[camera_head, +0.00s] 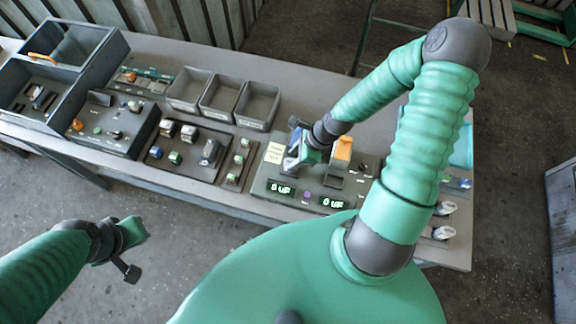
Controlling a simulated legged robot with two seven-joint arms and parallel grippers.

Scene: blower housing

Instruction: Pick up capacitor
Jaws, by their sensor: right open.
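My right gripper (297,152) is over the left part of a grey tester panel (290,205) with two green "0 uF" displays. Its jaws are open; its own hand hides much of what is beneath it. A blue and white patch shows at the hand, and I cannot tell whether it is a part or the gripper. Two pale, short cylindrical pieces that may be capacitors, one (444,208) above the other (441,232), lie at the table's right end, apart from the gripper. My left gripper (131,257) is off the table's front edge, above the floor; its jaws are unclear.
An orange-topped block (342,149) stands on the panel just right of my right gripper. Three empty grey bins (222,98) sit behind trays of small parts (185,150). A large grey box (75,45) is at the far left. Table surface behind the bins is clear.

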